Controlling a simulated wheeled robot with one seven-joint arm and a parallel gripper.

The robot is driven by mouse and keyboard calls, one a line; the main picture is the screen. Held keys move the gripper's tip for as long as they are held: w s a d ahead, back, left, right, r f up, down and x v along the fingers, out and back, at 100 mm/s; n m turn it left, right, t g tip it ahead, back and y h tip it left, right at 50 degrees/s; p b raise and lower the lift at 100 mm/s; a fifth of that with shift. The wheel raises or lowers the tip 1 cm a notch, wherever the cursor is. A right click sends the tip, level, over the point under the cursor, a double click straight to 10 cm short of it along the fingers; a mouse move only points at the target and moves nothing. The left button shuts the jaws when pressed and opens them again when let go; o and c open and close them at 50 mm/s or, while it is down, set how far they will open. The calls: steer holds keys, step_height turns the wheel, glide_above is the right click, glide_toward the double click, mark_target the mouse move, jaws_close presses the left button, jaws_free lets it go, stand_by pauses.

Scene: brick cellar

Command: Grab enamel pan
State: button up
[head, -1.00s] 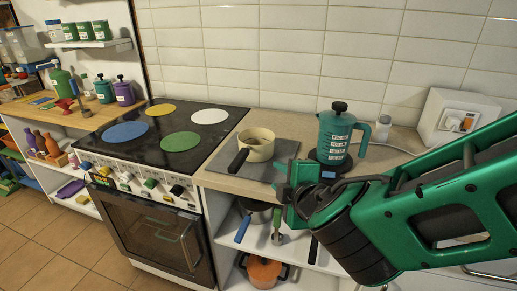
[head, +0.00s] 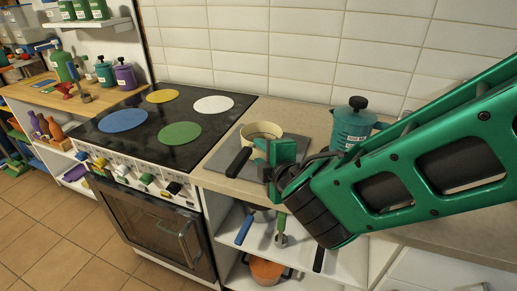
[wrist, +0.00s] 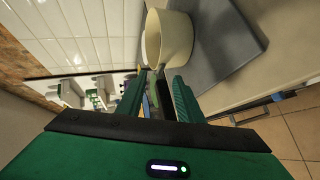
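The cream enamel pan (head: 258,130) with a black handle (head: 238,162) stands upright on a grey mat on the counter, right of the stove. My gripper (head: 272,162) is at the counter's front, just right of the handle, and overlaps the pan's right side in the head view. In the wrist view, the pan (wrist: 168,38) lies just past the fingertips. The two green fingers (wrist: 158,85) are apart with a gap between them. I see no grip on the pan. Whether a finger touches the handle cannot be told.
A teal coffee pot (head: 352,125) stands right of the pan, partly hidden by my arm. The black stove top (head: 165,140) with coloured discs is to the left. The grey mat (head: 222,150) shows beside the pan. Open shelves below hold an orange pot (head: 266,270).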

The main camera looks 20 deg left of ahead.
mark_target(253, 146)
steer(key=shift+x, duration=3.05)
steer(key=shift+r, duration=0.1)
jaws_close()
